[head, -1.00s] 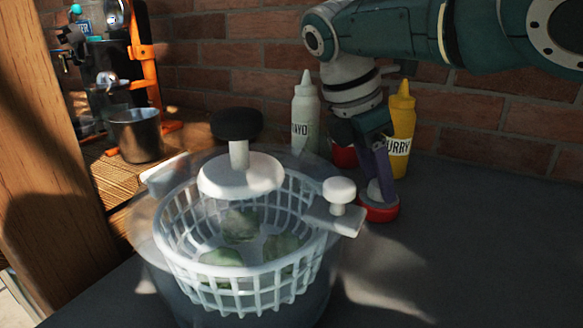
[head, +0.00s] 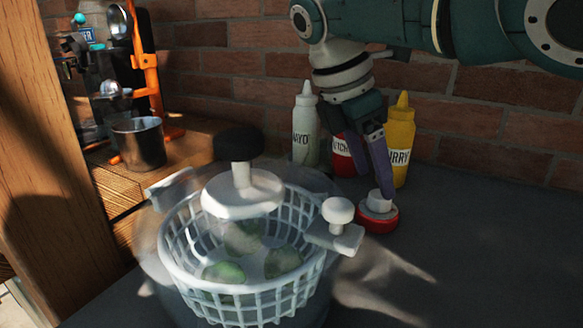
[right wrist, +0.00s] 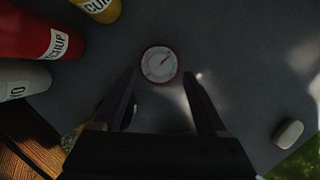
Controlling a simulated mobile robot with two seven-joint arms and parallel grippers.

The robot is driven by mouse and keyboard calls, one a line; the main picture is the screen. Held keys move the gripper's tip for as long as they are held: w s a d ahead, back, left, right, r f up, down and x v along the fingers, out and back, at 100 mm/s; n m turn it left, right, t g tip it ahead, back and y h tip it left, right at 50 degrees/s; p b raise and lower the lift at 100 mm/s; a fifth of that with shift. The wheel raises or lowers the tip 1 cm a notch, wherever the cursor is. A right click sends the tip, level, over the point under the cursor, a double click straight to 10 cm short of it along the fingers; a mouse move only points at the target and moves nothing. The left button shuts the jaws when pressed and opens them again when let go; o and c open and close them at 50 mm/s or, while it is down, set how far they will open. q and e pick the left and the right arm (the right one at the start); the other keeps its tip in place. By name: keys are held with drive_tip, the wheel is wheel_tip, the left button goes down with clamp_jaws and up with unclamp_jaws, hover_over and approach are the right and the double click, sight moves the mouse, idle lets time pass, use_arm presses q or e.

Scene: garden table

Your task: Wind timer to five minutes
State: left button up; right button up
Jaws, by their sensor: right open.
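The timer (head: 379,217) is a small round red-based dial with a pale raised knob, standing on the dark table in front of the sauce bottles. In the right wrist view its white face (right wrist: 159,64) shows a pointer aimed to the upper right, but the markings are too small to read. My right gripper (head: 380,190) has purple fingers pointing down at the timer, one close to the knob. In the right wrist view the fingers (right wrist: 163,82) are apart with nothing between them, and the timer appears just beyond their tips. My left gripper is out of view.
A salad spinner (head: 318,262) with a white basket stands left of the timer. Mayo (head: 305,135), ketchup (head: 342,158) and curry (head: 401,140) bottles stand behind, by the brick wall. A metal cup (head: 139,145) is at left.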

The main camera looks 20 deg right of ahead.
drive_tip(key=v, duration=0.6)
